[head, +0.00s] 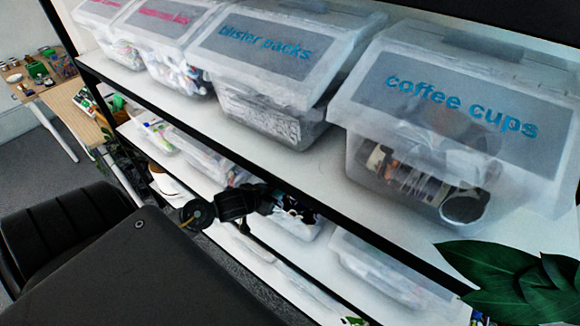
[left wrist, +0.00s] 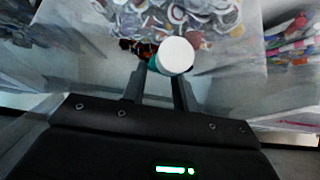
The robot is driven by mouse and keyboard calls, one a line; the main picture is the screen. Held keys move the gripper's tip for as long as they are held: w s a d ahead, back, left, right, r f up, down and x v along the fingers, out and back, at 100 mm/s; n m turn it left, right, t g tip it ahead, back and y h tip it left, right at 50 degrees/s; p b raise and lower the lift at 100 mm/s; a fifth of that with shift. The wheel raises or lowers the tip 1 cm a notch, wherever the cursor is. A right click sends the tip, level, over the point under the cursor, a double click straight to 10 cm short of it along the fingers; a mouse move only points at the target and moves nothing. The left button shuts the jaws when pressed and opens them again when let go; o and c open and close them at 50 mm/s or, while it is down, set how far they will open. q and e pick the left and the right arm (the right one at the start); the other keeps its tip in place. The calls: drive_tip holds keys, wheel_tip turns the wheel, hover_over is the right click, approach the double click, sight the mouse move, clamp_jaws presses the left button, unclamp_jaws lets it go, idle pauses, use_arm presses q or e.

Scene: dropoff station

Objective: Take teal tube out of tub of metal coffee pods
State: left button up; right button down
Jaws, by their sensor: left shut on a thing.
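The teal tube (left wrist: 152,64) shows in the left wrist view as a round white end with a little teal beside it. My left gripper (left wrist: 160,76) is shut on it, one finger on each side. The tub (left wrist: 245,60) has translucent walls around the tube and fingers. Metal coffee pods (left wrist: 195,14) lie heaped in the tub just beyond the tube. In the head view my left gripper (head: 280,203) is at a tub on the lower shelf, partly hidden by the upper shelf's edge; the tube cannot be made out there. My right gripper is in neither view.
The upper shelf carries lidded bins, including coffee cups (head: 455,110) and blister packs (head: 262,75). Its front edge runs just above my left arm. Another tub (head: 390,275) stands to the right below. Leaves (head: 520,283) fill the lower right corner.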

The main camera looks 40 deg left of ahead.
use_arm(q)
drive_tip(key=s, duration=1.9)
drive_tip(key=shift+s+d, duration=0.25)
drive_tip(key=shift+d, duration=0.05)
idle(0.3)
